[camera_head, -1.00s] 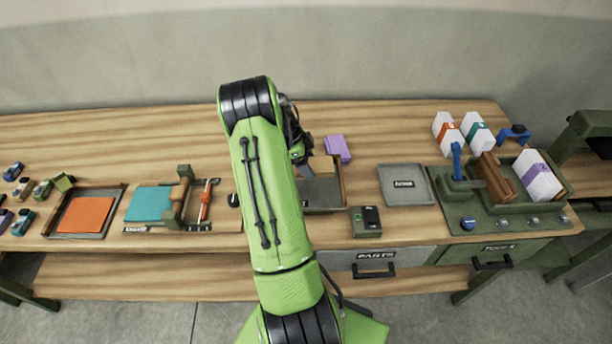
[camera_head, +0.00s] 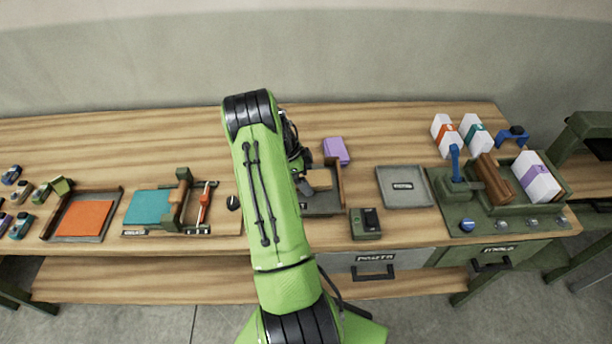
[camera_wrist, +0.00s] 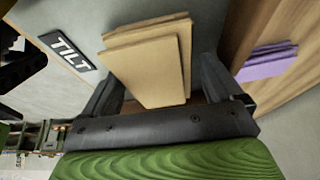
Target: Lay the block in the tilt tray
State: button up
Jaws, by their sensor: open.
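The tan block (camera_head: 319,179) shows partly in the head view, behind my arm, at the tilt tray (camera_head: 322,206). In the wrist view the block (camera_wrist: 150,62) looks like a stack of layered tan sheets, lying between my two fingers. The grey tray surface is around it, with a "TILT" label (camera_wrist: 67,48) at upper left. My gripper (camera_wrist: 158,75) is open around the block, with a finger on each side. I cannot tell whether a finger still touches it. In the head view my gripper (camera_head: 300,170) is mostly hidden by my green arm.
A purple block (camera_head: 335,150) lies just behind the tilt tray. A small dark box (camera_head: 365,223) stands at its front right. A flat grey tray (camera_head: 404,187) is to the right, then a green station (camera_head: 500,205). An orange sheet (camera_head: 84,218) and teal pad (camera_head: 148,206) are left.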

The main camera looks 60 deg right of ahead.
jog(key=shift+a, duration=0.1)
jog(key=shift+r, duration=0.15)
jog(key=v, duration=1.2)
